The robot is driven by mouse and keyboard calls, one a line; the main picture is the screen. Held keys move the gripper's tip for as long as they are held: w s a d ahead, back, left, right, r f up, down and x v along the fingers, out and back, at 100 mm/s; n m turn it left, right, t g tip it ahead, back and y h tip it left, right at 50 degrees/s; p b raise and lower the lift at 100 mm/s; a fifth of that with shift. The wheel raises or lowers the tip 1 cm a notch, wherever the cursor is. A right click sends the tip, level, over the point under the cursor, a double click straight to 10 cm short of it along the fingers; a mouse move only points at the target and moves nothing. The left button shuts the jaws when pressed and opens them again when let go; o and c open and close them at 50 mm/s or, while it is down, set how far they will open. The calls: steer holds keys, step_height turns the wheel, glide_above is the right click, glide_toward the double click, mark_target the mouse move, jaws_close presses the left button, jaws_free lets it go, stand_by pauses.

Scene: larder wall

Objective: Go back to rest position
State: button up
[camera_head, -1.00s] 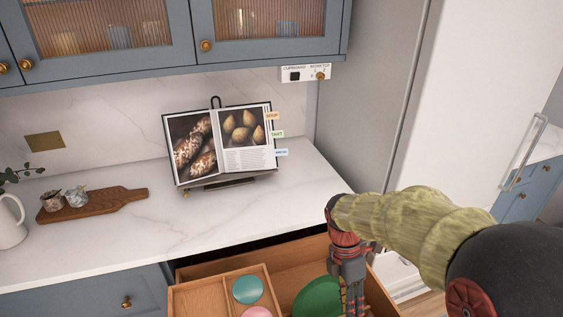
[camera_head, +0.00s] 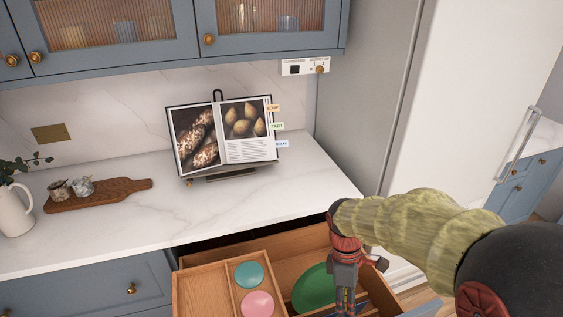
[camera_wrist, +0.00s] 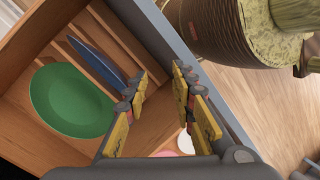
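My gripper (camera_head: 345,306) hangs over the right part of the open drawer (camera_head: 203,292), below the counter. In the wrist view its two yellow-padded fingers (camera_wrist: 162,112) are apart, with nothing visible held between them. The grey-blue drawer front edge (camera_wrist: 174,38) runs behind the fingers; I cannot tell if they touch it. My arm reaches in from the right of the head view. A green plate (camera_head: 313,287) lies in the drawer beside my gripper and also shows in the wrist view (camera_wrist: 72,101). A blue plate (camera_wrist: 97,62) stands tilted by wooden slats.
A teal disc (camera_head: 249,275) and a pink disc (camera_head: 257,303) lie in the drawer's narrow compartment. The counter (camera_head: 120,225) holds an open cookbook (camera_head: 222,140), a wooden board (camera_head: 98,195) with two small pots, and a white jug (camera_head: 14,211). A tall white fridge (camera_head: 470,90) stands at right.

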steer(key=s+d+r+m+t, duration=0.1)
steer(key=s+r+m+t, duration=0.3)
steer(key=r+m, duration=0.3)
steer(key=s+d+r+m+t+y+p, duration=0.1)
steer(key=s+r+m+t, duration=0.3)
steer(key=r, duration=0.7)
steer(key=s+m, duration=0.2)
steer(key=m, duration=0.1)
steer(key=shift+d+r+t, duration=0.2)
steer(key=shift+r+t, duration=0.15)
steer(key=shift+t, duration=0.05)
